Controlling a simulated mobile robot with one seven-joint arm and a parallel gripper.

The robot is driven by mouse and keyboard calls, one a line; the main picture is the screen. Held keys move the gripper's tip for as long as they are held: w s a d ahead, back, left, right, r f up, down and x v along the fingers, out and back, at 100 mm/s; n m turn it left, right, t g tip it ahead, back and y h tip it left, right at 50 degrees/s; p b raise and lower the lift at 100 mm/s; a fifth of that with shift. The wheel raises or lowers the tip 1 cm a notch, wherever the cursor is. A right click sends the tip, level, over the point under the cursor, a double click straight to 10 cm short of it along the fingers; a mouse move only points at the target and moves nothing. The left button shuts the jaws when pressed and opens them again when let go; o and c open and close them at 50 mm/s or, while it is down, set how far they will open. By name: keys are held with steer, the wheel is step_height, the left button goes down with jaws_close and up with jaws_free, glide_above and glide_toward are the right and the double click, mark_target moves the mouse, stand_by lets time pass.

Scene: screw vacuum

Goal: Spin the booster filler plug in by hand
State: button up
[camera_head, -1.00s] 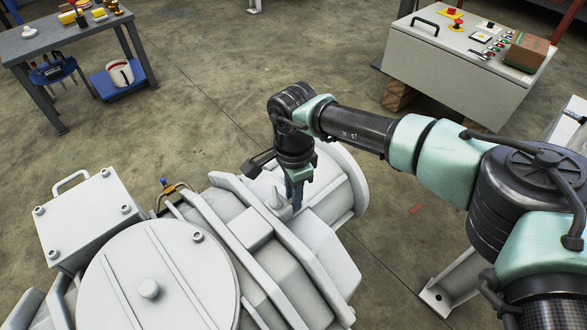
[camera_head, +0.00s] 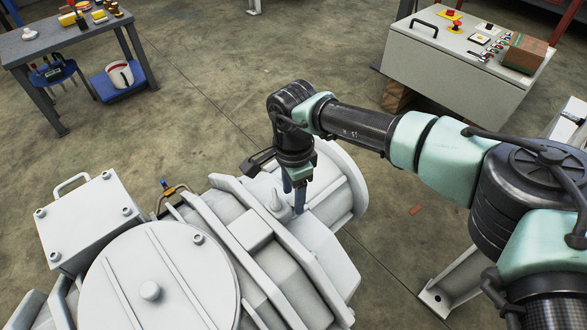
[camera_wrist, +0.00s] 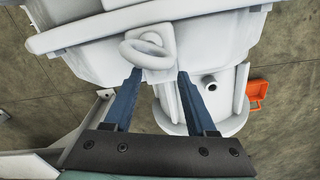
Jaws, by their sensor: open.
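The large white pump casing (camera_head: 250,255) fills the lower left of the head view. My gripper (camera_head: 293,198) points down over its right end, close to the surface. In the wrist view my gripper (camera_wrist: 160,74) has its two blue fingers apart, with nothing held between them. A pale lug with a ring (camera_wrist: 143,50) lies just beyond the fingertips. A short stub with a dark open end (camera_wrist: 210,83) stands on the casing beside the right finger. I cannot make out the booster filler plug for certain in either view.
A brass fitting with a blue top (camera_head: 170,188) sits on the casing. A grey workbench (camera_head: 65,42) stands at back left and a control box (camera_head: 450,65) at back right. An orange object (camera_wrist: 259,93) lies at right in the wrist view.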

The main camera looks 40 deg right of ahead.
mark_target(293, 202)
step_height(293, 202, up, 12)
steer(key=p, duration=0.4)
steer(key=shift+p, duration=0.4)
